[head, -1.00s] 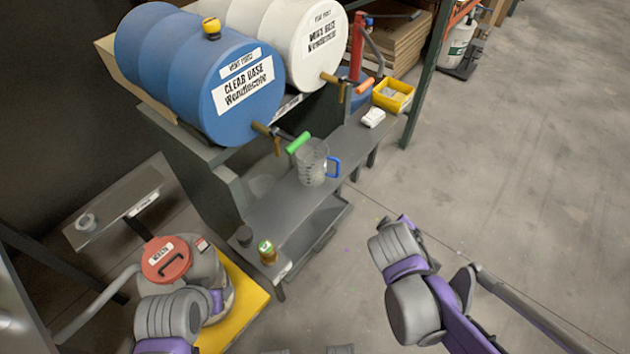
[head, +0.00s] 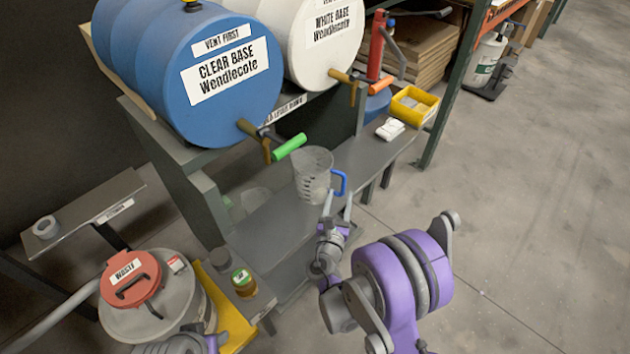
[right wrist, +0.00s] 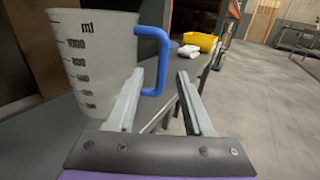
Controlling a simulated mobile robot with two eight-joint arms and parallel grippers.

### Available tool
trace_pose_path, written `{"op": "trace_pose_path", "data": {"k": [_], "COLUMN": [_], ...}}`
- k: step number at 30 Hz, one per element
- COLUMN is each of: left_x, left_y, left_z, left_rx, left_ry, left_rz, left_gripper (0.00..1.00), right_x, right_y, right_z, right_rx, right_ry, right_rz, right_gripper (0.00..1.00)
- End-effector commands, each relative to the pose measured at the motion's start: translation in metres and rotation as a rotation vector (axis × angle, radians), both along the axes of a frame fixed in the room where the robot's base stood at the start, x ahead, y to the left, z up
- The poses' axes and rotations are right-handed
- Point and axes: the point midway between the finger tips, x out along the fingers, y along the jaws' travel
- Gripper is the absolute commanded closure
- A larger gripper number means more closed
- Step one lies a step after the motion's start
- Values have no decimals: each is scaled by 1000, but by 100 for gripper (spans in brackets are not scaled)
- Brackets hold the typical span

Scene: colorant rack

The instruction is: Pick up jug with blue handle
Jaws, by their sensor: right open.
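The jug (head: 312,176) is clear, with black ml marks and a blue handle (head: 341,182). It stands upright on the grey shelf below the blue drum. In the right wrist view the jug (right wrist: 95,65) fills the upper left, its blue handle (right wrist: 158,60) facing right. My right gripper (head: 338,206) is open just in front of the handle. In the right wrist view the open fingers (right wrist: 160,85) reach towards the handle, whose lower part shows close by the left finger. I cannot tell whether they touch. The left gripper is not clearly visible.
The blue drum's tap with a green handle (head: 290,147) hangs close above the jug. A yellow bin (head: 414,104) and white cloths (head: 390,129) lie farther along the shelf. A small jar (head: 243,283) and a red-lidded waste can (head: 130,278) stand at lower left. Floor at right is clear.

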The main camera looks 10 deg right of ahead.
Motion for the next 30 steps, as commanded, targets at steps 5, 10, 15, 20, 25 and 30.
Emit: {"op": "trace_pose_path", "data": {"k": [5, 10, 15, 20, 25, 30], "left_x": [0, 0, 1, 1, 1, 1], "left_y": [0, 0, 0, 0, 0, 0], "left_z": [-1, -3, -9, -10, -10, -10], "left_rx": [0, 0, 0, 0, 0, 0], "left_ry": [0, 1, 3, 3, 3, 3], "left_rz": [0, 0, 0, 0, 0, 0], "left_gripper": [50, 50, 50, 50, 50, 50], "right_x": [24, 35, 58, 74, 77, 76], "right_y": [-10, -15, -26, -31, -32, -32], "right_z": [0, -2, -9, -7, -7, -7], "right_rx": [2, 4, 3, 5, 5, 5], "right_ry": [0, -1, 0, 0, 0, 0], "right_rz": [-2, -3, -3, -2, -1, -2], "right_gripper": [48, 48, 48, 48, 48, 60]}}
